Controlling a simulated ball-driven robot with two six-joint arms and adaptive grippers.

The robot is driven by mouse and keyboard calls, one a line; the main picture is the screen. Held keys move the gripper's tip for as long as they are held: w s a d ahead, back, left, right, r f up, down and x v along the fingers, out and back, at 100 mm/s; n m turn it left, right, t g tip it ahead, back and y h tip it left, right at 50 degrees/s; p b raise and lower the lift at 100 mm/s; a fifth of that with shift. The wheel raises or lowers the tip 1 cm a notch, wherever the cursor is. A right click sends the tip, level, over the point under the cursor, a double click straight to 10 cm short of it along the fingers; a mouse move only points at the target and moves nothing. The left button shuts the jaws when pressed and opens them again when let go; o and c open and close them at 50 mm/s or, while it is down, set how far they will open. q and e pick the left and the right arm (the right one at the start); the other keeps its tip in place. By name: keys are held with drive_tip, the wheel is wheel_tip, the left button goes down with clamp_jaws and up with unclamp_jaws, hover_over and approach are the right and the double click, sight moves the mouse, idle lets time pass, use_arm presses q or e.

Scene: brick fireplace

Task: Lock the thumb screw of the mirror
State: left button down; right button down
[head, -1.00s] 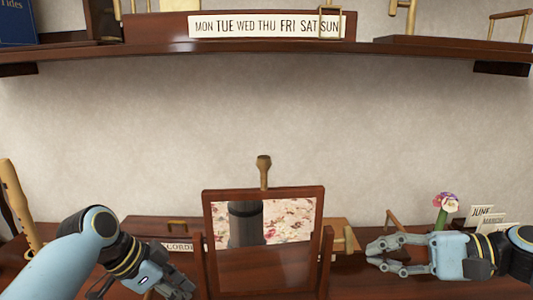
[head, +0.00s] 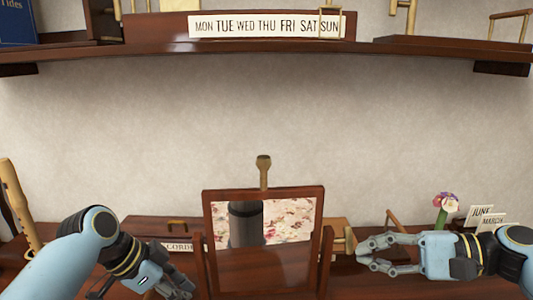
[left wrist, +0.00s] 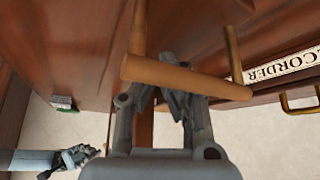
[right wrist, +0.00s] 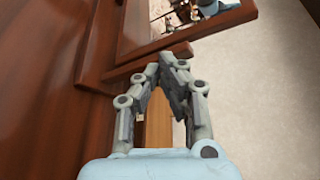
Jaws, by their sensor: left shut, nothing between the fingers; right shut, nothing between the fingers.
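The mirror (head: 263,268) stands on the desk in a dark wooden frame between two posts. A light wooden thumb screw (head: 350,240) sticks out at its right side, partly behind my right gripper's fingertips. My right gripper (head: 362,251) is shut and empty beside it; in the right wrist view its fingers (right wrist: 167,68) are near the mirror frame (right wrist: 190,35). My left gripper (head: 172,288) is shut and empty, low to the left of the mirror. In the left wrist view a wooden bar-shaped handle (left wrist: 185,76) lies across the fingertips (left wrist: 165,92); I cannot tell whether they touch.
A shelf (head: 260,50) with a weekday strip crosses above. A flower (head: 445,205) and month cards (head: 487,217) stand at the right. A recorder (head: 18,205) leans at the left. A box with a handle and a RECORDER label (head: 178,247) lies behind my left gripper.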

use_arm(q)
drive_tip(key=shift+s+f, duration=0.1)
drive_tip(key=shift+f, duration=0.05)
use_arm(e)
drive_tip(key=shift+w, duration=0.4)
drive_tip(key=shift+w+r, duration=0.2)
drive_tip(key=shift+r, duration=0.35)
idle(0.6)
drive_tip(key=shift+w+r, duration=0.2)
drive_tip(key=shift+r, duration=0.1)
drive_tip(key=shift+w+a+r, duration=0.1)
drive_tip(key=shift+w+r, duration=0.15)
idle(0.4)
drive_tip(key=d, duration=0.6)
drive_tip(key=shift+r, duration=0.25)
drive_tip(key=shift+r, duration=0.1)
idle(0.3)
